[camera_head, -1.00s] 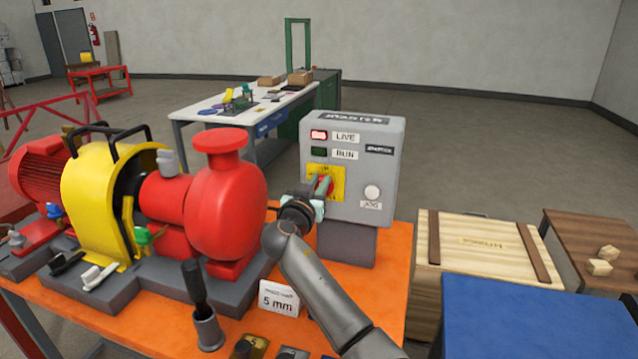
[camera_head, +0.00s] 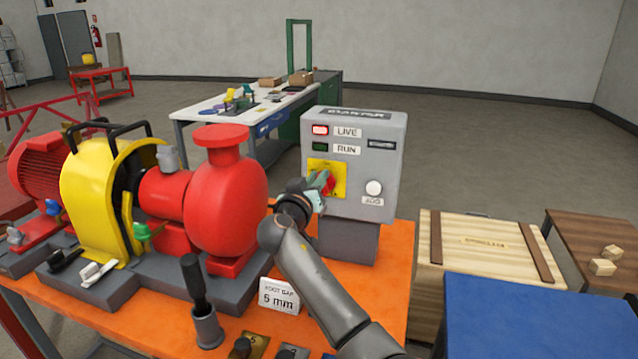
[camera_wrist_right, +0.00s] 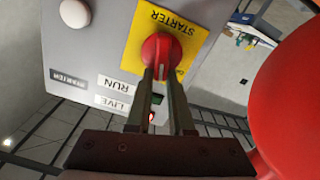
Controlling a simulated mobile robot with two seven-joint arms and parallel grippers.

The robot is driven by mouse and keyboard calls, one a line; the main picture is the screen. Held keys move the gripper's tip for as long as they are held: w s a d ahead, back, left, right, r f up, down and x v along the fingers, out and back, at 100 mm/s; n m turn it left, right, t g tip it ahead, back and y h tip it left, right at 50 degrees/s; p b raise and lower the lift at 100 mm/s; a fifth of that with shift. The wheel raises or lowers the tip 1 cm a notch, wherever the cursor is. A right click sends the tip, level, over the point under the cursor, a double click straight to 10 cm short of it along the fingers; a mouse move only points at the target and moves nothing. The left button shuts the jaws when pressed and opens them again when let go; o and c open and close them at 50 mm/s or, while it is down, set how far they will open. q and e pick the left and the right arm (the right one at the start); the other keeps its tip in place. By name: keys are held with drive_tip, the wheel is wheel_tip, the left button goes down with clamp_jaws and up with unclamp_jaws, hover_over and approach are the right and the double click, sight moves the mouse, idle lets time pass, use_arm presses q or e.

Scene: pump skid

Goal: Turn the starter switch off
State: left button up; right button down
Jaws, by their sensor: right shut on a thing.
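The starter box (camera_head: 387,165) is a grey cabinet standing at the right end of the orange skid. Its starter switch is a red rotary knob (camera_head: 329,184) on a yellow plate (camera_head: 341,170). The knob (camera_wrist_right: 158,50) shows clearly in the right wrist view, with the plate (camera_wrist_right: 190,28) behind it. My right gripper (camera_head: 321,186) is at the knob from the left, its two fingers (camera_wrist_right: 161,74) shut on the knob's handle. They partly hide the knob in the head view. The LIVE lamp (camera_head: 320,130) glows red; the RUN lamp (camera_head: 319,147) is dark green. My left gripper is not in view.
A red pump (camera_head: 226,205) stands close to the left of my right gripper. A white JOG button (camera_head: 374,188) is right of the switch. A 5 mm sign (camera_head: 278,296) and a grey holder with a black handle (camera_head: 207,328) stand at the skid's front.

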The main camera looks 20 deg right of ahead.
drive_tip(key=n, duration=0.5)
drive_tip(key=a+n, duration=0.1)
drive_tip(key=n, duration=0.1)
drive_tip(key=shift+w+f, duration=0.3)
drive_tip(key=shift+w, duration=0.05)
drive_tip(key=shift+w+a+f+n+p, duration=0.1)
drive_tip(key=shift+f+n+p, duration=0.15)
drive_tip(key=shift+n, duration=1)
drive_tip(key=shift+a+f+n+p, duration=0.1)
drive_tip(key=shift+f+n+p, duration=0.1)
drive_tip(key=shift+n, duration=1.1)
drive_tip(key=shift+w+f+n+p, duration=0.1)
drive_tip(key=shift+f+n+p, duration=0.15)
drive_tip(key=shift+n, duration=1)
drive_tip(key=c, duration=0.8)
unclamp_jaws()
drive_tip(key=shift+f, duration=0.15)
